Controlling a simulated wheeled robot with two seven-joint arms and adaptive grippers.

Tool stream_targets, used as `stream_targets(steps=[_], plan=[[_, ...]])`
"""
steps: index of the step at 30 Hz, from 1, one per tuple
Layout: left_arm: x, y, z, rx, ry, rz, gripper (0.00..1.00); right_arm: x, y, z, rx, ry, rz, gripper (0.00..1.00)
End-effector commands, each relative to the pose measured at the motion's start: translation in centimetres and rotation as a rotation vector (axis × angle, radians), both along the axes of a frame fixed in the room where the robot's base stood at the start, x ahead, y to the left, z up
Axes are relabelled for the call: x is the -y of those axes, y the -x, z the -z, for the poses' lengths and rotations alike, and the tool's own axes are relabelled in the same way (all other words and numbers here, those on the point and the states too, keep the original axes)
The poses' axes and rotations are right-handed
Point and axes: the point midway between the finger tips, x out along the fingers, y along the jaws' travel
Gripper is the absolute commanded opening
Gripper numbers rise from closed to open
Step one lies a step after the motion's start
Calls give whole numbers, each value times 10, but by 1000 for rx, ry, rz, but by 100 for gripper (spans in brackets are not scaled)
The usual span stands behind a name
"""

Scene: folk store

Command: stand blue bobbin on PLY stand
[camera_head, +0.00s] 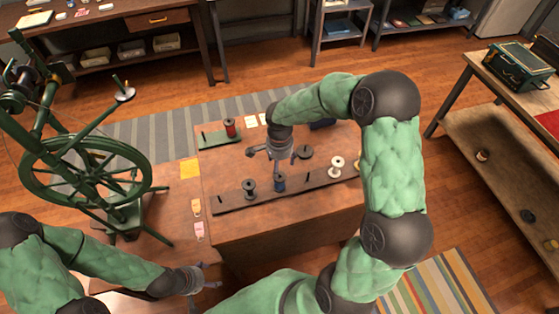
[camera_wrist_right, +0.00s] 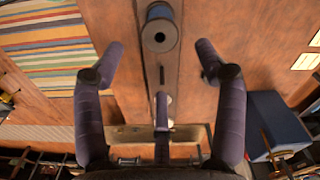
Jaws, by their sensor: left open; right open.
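The blue bobbin (camera_head: 280,182) stands upright on the long dark peg rack (camera_head: 312,182) near the front of the table. In the right wrist view a blue bobbin (camera_wrist_right: 160,30) shows near the top, between and beyond my fingertips. My right gripper (camera_head: 281,157) is open and empty just above and behind it, apart from it. A green stand (camera_head: 212,140) with a red bobbin (camera_head: 230,127) is at the table's back left; I cannot read a PLY label on it. My left gripper (camera_head: 203,277) is open and empty at the lower left, away from the table top.
A green spinning wheel (camera_head: 85,180) stands left of the table. Table space between stand and rack is clear.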

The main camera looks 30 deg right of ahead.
Motion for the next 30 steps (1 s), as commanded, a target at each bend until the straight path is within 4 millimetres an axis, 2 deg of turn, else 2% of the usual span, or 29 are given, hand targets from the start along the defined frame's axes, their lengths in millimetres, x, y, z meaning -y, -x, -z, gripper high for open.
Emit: stream_targets(steps=[1, 5, 9, 18, 30], plan=[[0, 0, 5, 0, 0, 0, 73, 0, 0, 9, -1, -1, 0, 72], [0, 0, 12, 0, 0, 0, 73, 0, 0, 22, -1, -1, 1, 72], [0, 0, 27, 0, 0, 0, 73, 0, 0, 37, 0, -1, 1, 72], [0, 0, 51, 0, 0, 0, 73, 0, 0, 65, 0, -1, 1, 72], [0, 0, 55, 0, 0, 0, 73, 0, 0, 69, 0, 0, 1, 72]])
